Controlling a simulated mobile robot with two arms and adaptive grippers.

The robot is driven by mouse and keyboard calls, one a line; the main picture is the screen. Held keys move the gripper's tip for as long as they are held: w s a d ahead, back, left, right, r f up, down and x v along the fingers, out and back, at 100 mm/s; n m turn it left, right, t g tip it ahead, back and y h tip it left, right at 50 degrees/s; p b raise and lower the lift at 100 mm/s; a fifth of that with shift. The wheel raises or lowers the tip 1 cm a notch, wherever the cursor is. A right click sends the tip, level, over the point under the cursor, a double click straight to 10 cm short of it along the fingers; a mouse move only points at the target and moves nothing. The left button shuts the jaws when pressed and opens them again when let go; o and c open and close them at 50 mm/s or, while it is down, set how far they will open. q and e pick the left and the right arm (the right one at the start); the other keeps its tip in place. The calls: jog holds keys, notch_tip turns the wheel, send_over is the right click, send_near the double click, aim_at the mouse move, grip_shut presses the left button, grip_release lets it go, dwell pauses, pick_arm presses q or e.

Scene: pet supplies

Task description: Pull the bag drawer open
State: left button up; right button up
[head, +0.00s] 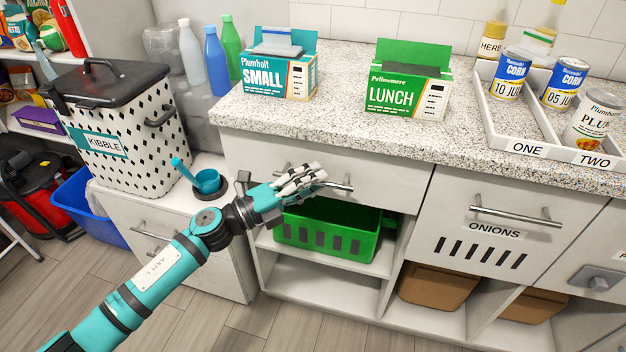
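The bag drawer (385,180) is the wide grey-white drawer under the speckled counter, below the Plumbolt SMALL box (277,77) and the Pellowmere LUNCH box (402,92). Its front looks flush with the cabinet. Its metal bar handle (340,187) shows to the right of my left gripper. My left gripper (308,177) is at the handle, with its pale fingers over the middle of the bar. The gripper hides part of the bar, and I cannot tell whether the fingers are closed around it. My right gripper is not in view.
A green crate (330,235) stands on the open shelf below the drawer. The ONIONS drawer (490,237) is to the right. A KIBBLE bin (125,125) and teal scoop (207,180) stand on the low cabinet at left. A can tray (545,145) is on the counter.

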pick_arm(q)
jog(key=shift+d, duration=0.15)
grip_shut()
dwell(0.4)
